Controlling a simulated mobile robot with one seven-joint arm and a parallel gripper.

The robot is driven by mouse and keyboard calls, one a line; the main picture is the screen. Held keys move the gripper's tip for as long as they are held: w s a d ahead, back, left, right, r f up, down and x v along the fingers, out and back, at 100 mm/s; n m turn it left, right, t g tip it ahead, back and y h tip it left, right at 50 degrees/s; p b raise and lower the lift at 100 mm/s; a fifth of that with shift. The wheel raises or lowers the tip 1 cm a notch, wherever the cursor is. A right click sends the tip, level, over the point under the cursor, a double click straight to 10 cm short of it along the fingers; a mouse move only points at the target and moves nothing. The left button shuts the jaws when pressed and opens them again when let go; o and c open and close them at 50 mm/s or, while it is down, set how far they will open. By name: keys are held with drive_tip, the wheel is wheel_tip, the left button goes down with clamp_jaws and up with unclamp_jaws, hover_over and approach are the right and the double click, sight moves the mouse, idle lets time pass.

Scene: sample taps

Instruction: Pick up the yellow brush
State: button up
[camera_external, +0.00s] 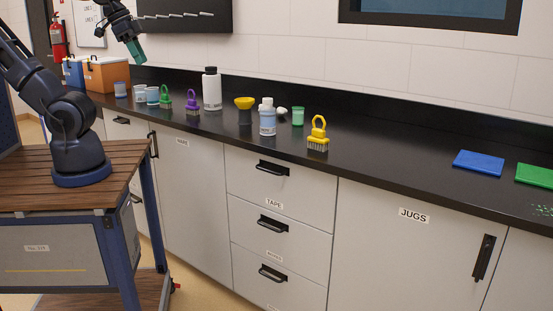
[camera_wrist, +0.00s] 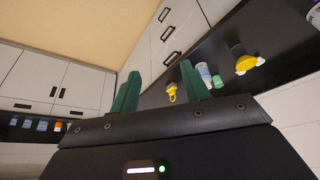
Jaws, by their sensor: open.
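The yellow brush (camera_external: 318,134) has a yellow loop handle and pale bristles. It stands upright near the front edge of the black counter (camera_external: 400,165) in the external view. In the wrist view the yellow brush (camera_wrist: 171,92) appears small and distant, between my two green fingers. My gripper (camera_external: 137,52) is raised above the far left part of the counter in the external view, well away from the brush. In the wrist view my gripper (camera_wrist: 160,69) has its fingers spread, with nothing held.
A green brush (camera_external: 165,98), purple brush (camera_external: 192,102), white bottle (camera_external: 212,90), yellow funnel (camera_external: 244,103), smaller bottle (camera_external: 267,118) and green cup (camera_external: 298,117) stand left of the yellow brush. Blue (camera_external: 478,163) and green mats lie right. Counter between brush and blue mat is clear.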

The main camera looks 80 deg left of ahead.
drive_tip(key=w+d+r+n+h, duration=0.2)
drive_tip(key=w+n, duration=0.4)
drive_tip(key=w, duration=0.6)
drive_tip(key=n+h, duration=0.3)
drive_tip(key=n, duration=1.8)
hover_over(319, 129)
drive_tip(key=s+a, duration=0.4)
wheel_tip(319, 129, down, 19)
drive_tip(key=x, duration=1)
drive_tip(key=shift+w+a+f, duration=0.1)
drive_tip(key=shift+a+f, duration=0.05)
drive_tip(key=shift+f, duration=0.05)
drive_tip(key=shift+c, duration=0.5)
drive_tip(key=c, duration=0.7)
